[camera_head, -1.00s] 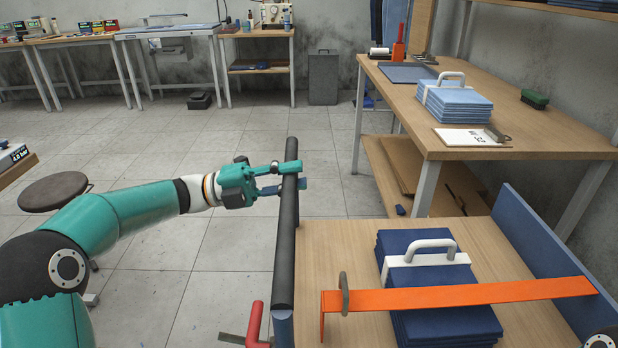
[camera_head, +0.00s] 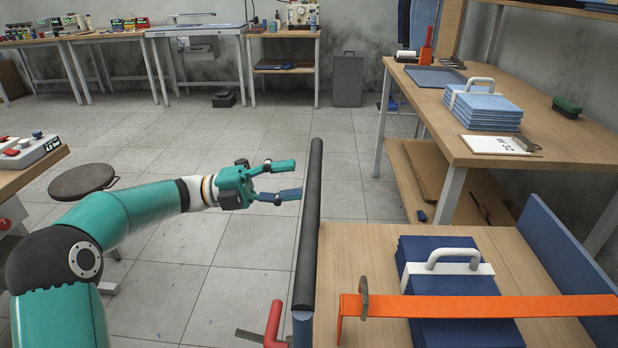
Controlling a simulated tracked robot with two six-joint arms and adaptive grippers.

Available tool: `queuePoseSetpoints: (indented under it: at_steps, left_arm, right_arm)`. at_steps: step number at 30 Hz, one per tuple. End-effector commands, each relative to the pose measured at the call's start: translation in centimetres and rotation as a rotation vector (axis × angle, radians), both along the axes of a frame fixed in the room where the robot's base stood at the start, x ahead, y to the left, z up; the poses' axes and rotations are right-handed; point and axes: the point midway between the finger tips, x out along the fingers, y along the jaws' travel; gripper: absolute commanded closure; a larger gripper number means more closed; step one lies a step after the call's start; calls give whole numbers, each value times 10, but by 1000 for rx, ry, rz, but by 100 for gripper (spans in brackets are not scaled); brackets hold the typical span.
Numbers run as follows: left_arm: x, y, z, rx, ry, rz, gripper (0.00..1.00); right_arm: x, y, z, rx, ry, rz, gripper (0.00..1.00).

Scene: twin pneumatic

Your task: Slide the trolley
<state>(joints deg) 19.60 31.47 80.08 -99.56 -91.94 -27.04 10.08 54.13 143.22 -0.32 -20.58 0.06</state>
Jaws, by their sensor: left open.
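The trolley has a wooden deck (camera_head: 350,262), a blue end panel (camera_head: 570,260) and a black handle bar (camera_head: 309,230) along its left side. A stack of dark blue pads with a white handle (camera_head: 455,256) sits on the deck under an orange strap (camera_head: 480,308) with a metal buckle. My left gripper (camera_head: 288,179) is open just left of the handle bar's far part, its two fingers pointing at the bar with a small gap. Nothing is between the fingers. My right gripper is out of view.
A wooden workbench (camera_head: 490,152) with light blue pads (camera_head: 487,108) stands right, beyond the trolley. A round stool (camera_head: 84,181) and a table edge with a control box (camera_head: 28,150) are at left. A red lever (camera_head: 273,322) is low by the handle. The tiled floor between is clear.

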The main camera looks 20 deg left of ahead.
Motion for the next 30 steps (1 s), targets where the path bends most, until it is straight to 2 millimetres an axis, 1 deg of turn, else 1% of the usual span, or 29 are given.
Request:
queuePoseSetpoints:
  at_steps: [1,6,9,12,16,30]
  left_arm:
    - [-1,13,-3,1,1,6,48]
    - [-8,43,-10,1,1,5,48]
    - [-11,55,-12,0,0,5,48]
    - [-13,63,-13,0,0,2,48]
    - [-14,66,-14,0,0,2,48]
    - [-14,66,-12,0,0,2,48]
  right_arm:
    - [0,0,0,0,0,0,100]
    - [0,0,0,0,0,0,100]
    - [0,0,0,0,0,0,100]
    - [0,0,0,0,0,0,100]
    - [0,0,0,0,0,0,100]
    - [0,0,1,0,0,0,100]
